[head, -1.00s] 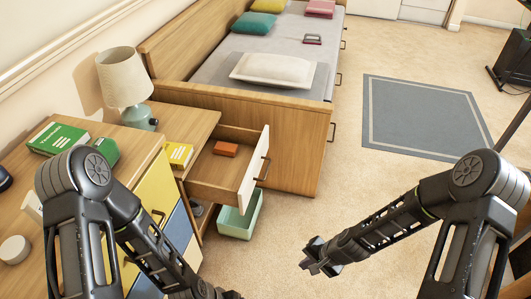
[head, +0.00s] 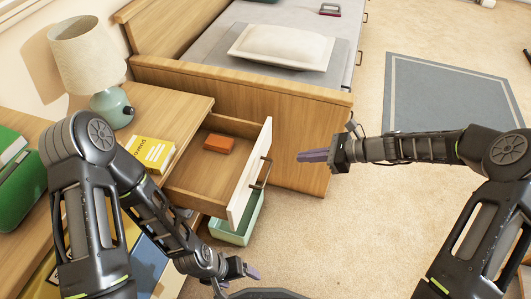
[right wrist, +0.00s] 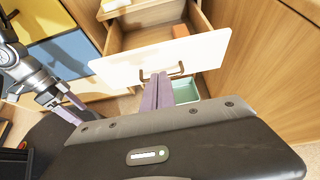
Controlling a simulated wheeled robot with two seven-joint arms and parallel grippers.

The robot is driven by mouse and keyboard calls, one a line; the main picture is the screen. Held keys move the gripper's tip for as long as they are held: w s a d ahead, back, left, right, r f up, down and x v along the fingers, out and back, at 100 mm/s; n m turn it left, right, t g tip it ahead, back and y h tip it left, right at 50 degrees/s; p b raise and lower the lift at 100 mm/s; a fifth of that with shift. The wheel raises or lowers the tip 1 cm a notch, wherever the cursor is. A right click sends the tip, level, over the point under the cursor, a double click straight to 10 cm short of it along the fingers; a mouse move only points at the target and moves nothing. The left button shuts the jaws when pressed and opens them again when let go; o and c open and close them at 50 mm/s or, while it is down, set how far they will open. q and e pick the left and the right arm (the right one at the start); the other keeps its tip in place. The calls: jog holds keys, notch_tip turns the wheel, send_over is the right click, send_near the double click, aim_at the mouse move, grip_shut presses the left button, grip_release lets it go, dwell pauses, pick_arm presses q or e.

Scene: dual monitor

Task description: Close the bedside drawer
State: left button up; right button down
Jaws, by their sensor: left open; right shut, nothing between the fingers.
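The bedside drawer (head: 240,195) stands pulled out of the wooden bedside unit, with a white front and a dark handle (head: 260,173). An orange-brown box (head: 219,143) lies inside it. My right gripper (head: 312,156) is shut and empty, to the right of the drawer front and apart from it in the head view. In the right wrist view its shut fingers (right wrist: 158,92) point toward the drawer front (right wrist: 170,60) and overlap the handle's lower edge; contact cannot be told. My left gripper (head: 238,277) is open and empty, low in front of the drawer; it also shows in the right wrist view (right wrist: 72,110).
A green bin (head: 238,225) sits on the floor under the drawer. The bed (head: 260,112) stands right behind the unit. A lamp (head: 90,60) and a yellow book (head: 152,153) are on the unit top.

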jog(key=shift+f, duration=0.1)
jog(key=b, duration=0.2)
send_near(255, 158)
notch_tip(255, 158, down, 4)
jog(key=a, duration=0.2)
jog(key=w+a, duration=0.1)
jog(key=a, duration=0.1)
jog(key=shift+w+a, duration=0.2)
jog(key=shift+w, duration=0.2)
jog(key=shift+w+a, duration=0.15)
jog(key=shift+a, duration=0.2)
jog(key=shift+a, duration=0.1)
jog(key=w+a, duration=0.2)
jog(key=a, duration=0.6)
jog(key=w+a+b, duration=0.1)
jog(key=w+a, duration=0.2)
jog(key=a, duration=0.6)
jog(key=shift+w+a, duration=0.15)
jog(key=shift+w, duration=0.15)
